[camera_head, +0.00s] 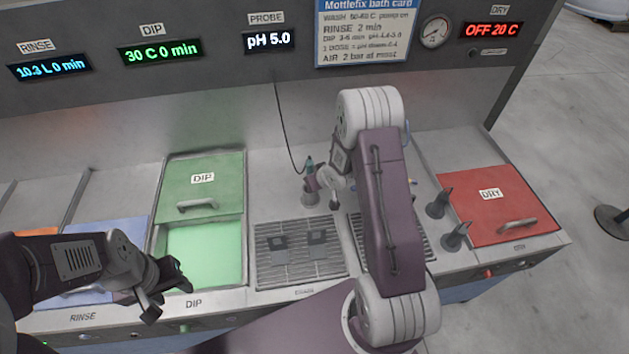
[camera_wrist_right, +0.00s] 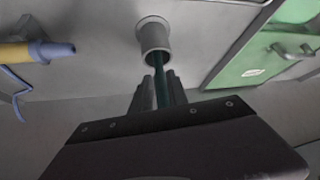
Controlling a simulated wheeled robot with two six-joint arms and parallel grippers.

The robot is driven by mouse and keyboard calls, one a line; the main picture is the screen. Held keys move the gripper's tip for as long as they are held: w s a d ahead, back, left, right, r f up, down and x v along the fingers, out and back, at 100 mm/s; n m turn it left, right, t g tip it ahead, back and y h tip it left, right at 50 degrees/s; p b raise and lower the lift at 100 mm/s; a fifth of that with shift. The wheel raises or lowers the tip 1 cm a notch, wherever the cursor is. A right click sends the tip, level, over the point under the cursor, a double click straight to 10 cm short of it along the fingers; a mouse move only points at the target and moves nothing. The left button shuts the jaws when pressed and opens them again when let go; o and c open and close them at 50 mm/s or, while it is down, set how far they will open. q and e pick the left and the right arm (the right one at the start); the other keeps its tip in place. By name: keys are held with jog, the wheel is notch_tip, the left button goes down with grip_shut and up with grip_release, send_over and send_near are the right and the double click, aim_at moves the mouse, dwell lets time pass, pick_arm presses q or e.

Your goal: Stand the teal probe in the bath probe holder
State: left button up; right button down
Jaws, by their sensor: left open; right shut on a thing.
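The teal probe (camera_head: 309,162) stands roughly upright with a thin black cord running up to the wall panel. My right gripper (camera_head: 318,181) is shut on it, mostly hidden by its own arm. The grey probe holder (camera_head: 310,197) is a small cup on the counter, directly below the probe. In the right wrist view the probe (camera_wrist_right: 161,82) runs from between the fingers (camera_wrist_right: 156,95) to the mouth of the holder (camera_wrist_right: 153,36); how deep its end sits cannot be told. My left gripper (camera_head: 167,285) is open and empty near the front of the DIP bath.
The DIP bath (camera_head: 205,250) holds green liquid, with its green lid (camera_head: 203,186) behind. A drain grate (camera_head: 298,255) with two dark pads lies in front of the holder. Two dark pegs and the red DRY lid (camera_head: 498,205) are at right. A yellow-and-blue tool (camera_wrist_right: 38,51) is near the holder.

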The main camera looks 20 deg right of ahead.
jog(key=shift+f+b, duration=0.5)
jog(key=shift+f, duration=0.25)
jog(key=c, duration=1.2)
grip_release()
jog(key=shift+r, duration=0.1)
jog(key=v, duration=0.9)
jog(key=shift+s, duration=0.1)
